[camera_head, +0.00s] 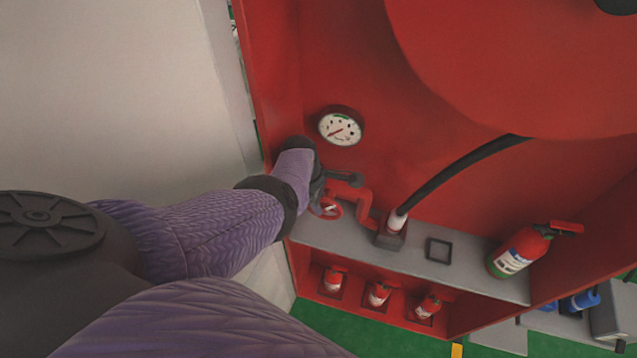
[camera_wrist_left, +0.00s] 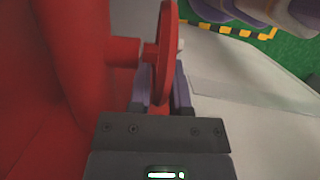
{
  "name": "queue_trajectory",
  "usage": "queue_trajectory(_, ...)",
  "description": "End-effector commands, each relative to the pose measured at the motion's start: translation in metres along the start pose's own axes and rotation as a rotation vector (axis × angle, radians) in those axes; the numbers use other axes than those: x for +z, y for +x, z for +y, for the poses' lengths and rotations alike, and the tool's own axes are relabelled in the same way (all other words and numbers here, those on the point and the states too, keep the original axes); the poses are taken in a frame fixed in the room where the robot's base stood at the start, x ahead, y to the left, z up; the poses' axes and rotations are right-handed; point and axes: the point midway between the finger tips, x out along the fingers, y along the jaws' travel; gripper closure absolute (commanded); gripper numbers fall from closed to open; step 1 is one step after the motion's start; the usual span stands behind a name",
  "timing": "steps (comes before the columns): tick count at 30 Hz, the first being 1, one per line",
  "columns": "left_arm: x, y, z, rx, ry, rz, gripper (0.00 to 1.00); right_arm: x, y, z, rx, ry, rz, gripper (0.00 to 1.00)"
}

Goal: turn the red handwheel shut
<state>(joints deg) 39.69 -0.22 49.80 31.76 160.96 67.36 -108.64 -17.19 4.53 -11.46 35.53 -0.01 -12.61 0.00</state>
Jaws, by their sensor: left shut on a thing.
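The red handwheel (camera_head: 328,208) sits on a red pipe valve inside the red cabinet, partly hidden behind my left gripper in the head view. In the left wrist view the handwheel (camera_wrist_left: 165,50) shows edge-on, its stem running left to the red valve body (camera_wrist_left: 85,50). My left gripper (camera_wrist_left: 163,95) has a finger on each side of the wheel's rim and is shut on it. In the head view the left gripper (camera_head: 318,190) is at the cabinet's left side, below the gauge. My right gripper is not in view.
A round gauge (camera_head: 341,126) is on the back wall above the valve. A black hose (camera_head: 455,172) runs down to a fitting on the grey shelf (camera_head: 405,259). A red extinguisher (camera_head: 517,251) stands at the shelf's right, and several small ones (camera_head: 379,293) stand below.

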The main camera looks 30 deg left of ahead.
Motion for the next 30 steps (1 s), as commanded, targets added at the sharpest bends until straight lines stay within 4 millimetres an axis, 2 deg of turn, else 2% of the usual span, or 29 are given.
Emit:
queue_trajectory(2,0.0,0.001,-0.001,-0.001,0.0,0.0,1.0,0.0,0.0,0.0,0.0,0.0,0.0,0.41)
queue_trajectory(3,0.0,0.001,-0.001,-0.001,0.0,0.0,0.74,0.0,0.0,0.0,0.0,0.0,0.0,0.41)
queue_trajectory(8,0.0,0.001,-0.001,-0.001,0.0,0.001,0.41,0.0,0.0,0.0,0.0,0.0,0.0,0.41)
queue_trajectory(17,0.001,-0.004,0.0,0.0,0.0,0.001,0.41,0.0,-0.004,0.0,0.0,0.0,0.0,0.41)
queue_trajectory(24,0.016,-0.064,0.0,0.002,-0.001,0.0,0.41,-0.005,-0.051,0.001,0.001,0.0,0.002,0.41)
queue_trajectory(27,0.02,-0.084,0.0,0.001,0.0,0.0,0.41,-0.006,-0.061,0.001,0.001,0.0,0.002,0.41)
queue_trajectory(30,0.023,-0.094,0.0,0.001,0.0,0.001,0.41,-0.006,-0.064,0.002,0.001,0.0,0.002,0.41)
